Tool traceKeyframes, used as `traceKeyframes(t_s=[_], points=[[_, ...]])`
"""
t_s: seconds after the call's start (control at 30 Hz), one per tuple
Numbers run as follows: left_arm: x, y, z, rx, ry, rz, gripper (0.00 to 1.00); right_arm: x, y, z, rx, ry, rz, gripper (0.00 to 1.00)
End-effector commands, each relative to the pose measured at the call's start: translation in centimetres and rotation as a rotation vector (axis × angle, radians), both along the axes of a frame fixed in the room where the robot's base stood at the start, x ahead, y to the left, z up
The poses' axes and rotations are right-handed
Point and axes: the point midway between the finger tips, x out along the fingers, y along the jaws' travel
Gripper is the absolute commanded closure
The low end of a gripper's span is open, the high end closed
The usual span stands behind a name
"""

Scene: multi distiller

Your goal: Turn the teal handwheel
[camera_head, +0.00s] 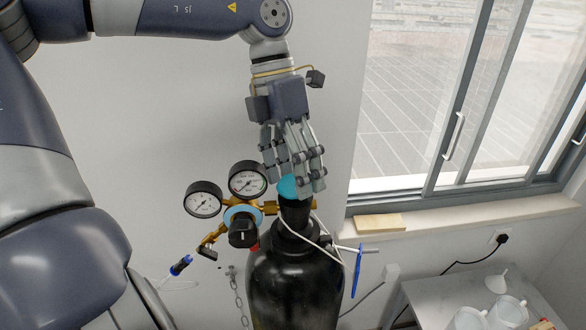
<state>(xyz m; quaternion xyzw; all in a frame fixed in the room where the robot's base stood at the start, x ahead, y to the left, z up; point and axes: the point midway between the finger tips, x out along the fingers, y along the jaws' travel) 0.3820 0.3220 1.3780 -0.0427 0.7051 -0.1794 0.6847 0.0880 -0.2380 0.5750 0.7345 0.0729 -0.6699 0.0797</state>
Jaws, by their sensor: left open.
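The teal handwheel (287,187) sits on top of the black gas cylinder (290,285) and is partly hidden by my fingers. My left gripper (297,180) comes down from above, open, with its fingers around the handwheel's upper part. Whether the fingers touch the handwheel cannot be told. My right gripper is not in view.
Two round gauges (203,199) (248,179) and a black regulator knob (243,233) sit left of the cylinder neck. A blue handle (357,271) stands to its right. A chain (237,297) hangs at the wall. A metal table (440,300) with white containers is at lower right, below the window.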

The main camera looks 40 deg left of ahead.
Motion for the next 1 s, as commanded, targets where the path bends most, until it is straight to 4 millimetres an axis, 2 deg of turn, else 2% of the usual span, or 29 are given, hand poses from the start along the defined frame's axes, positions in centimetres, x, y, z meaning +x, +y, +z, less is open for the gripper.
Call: traceKeyframes(t_s=[0.13,0.3,0.33,0.57,0.8,1.0], points=[[0.0,0.0,0.0,0.000,0.000,0.001,0.35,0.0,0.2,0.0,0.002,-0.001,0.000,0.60],[0.0,0.0,0.0,0.000,0.001,0.001,0.73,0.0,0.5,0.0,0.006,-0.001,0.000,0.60],[0.0,0.0,0.0,-0.001,0.001,0.001,0.77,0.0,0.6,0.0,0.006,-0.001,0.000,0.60],[0.0,0.0,-0.1,0.000,0.002,0.001,0.78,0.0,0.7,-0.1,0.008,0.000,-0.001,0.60],[-0.2,0.0,-0.4,0.000,0.003,0.111,0.79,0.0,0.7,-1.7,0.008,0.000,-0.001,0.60],[-0.3,0.0,-0.2,0.000,0.008,0.130,0.79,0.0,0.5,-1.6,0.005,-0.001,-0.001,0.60]])
